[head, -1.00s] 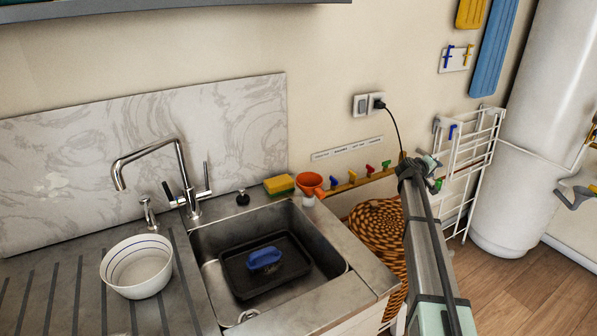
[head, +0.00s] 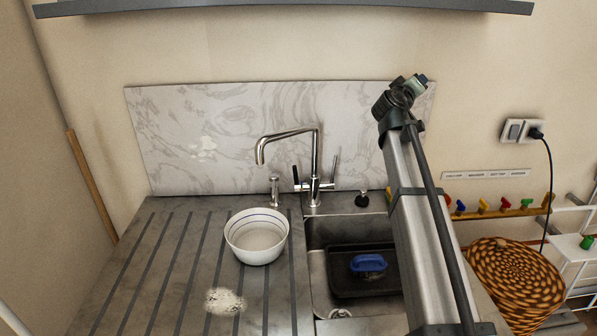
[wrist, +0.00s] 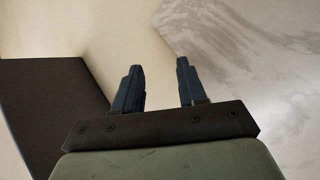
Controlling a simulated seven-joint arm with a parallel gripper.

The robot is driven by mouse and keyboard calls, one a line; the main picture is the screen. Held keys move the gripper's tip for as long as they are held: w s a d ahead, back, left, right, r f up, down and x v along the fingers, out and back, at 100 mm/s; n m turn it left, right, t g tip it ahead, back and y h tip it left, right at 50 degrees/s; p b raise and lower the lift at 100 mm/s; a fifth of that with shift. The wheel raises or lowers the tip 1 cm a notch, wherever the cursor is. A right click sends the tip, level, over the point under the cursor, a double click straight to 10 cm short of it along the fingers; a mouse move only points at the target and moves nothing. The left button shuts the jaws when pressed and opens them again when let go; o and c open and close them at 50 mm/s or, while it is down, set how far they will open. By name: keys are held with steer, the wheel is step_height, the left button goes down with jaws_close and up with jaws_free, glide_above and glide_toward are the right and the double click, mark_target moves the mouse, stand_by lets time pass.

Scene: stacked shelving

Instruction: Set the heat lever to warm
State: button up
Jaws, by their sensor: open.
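The chrome tap (head: 315,165) stands behind the sink in the head view. A lever with a black grip (head: 296,176) is on its left side and a slim chrome lever (head: 335,170) rises on its right. Which of them is the heat lever I cannot tell, and no warm marking is readable. My gripper (wrist: 159,68) is open and empty in the wrist view, its two dark blue fingers apart. In the head view my arm's end is high in front of the marble splashback's right end, above and right of the tap. Neither lever shows in the wrist view.
A white bowl (head: 257,238) stands on the ribbed drainer left of the sink (head: 320,270). A black tray (head: 345,285) with a blue-handled brush (head: 368,263) lies in the sink. The grey shelf (head: 285,8) hangs above. The marble splashback (head: 230,140) stands behind the tap.

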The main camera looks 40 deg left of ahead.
steer(key=s+a+r+n+y, duration=0.1)
steer(key=s+a+r+y, duration=0.2)
steer(key=s+a+r, duration=0.55)
steer(key=n+g+y, duration=0.2)
steer(key=y, duration=0.1)
glide_above(295, 183)
steer(key=w+d, duration=0.1)
steer(key=w, duration=0.1)
step_height(295, 183, down, 5)
steer(key=s+a+f+n+g+y, duration=0.15)
steer(key=s+a+f, duration=0.25)
steer(key=s+a, duration=0.7)
steer(key=s+d+f+m+g+h, duration=0.1)
steer(key=d+f+m+h, duration=0.4)
steer(key=f+m, duration=0.5)
steer(key=s+d+f+m+g+h, duration=0.1)
steer(key=d+f+m+h, duration=0.1)
steer(key=f+m+h, duration=0.8)
steer(key=w+d+f, duration=0.1)
steer(key=w+f, duration=0.1)
steer(key=w, duration=0.1)
steer(key=w+f+n+y, duration=0.1)
steer(key=w+f, duration=0.1)
steer(key=w, duration=0.2)
steer(key=w+d+f+n+y, duration=0.1)
steer(key=w+f, duration=0.1)
steer(key=w, duration=0.2)
steer(key=shift+w+d+f+n+y, duration=0.25)
steer(key=shift+d+f, duration=0.1)
steer(key=shift+f, duration=0.05)
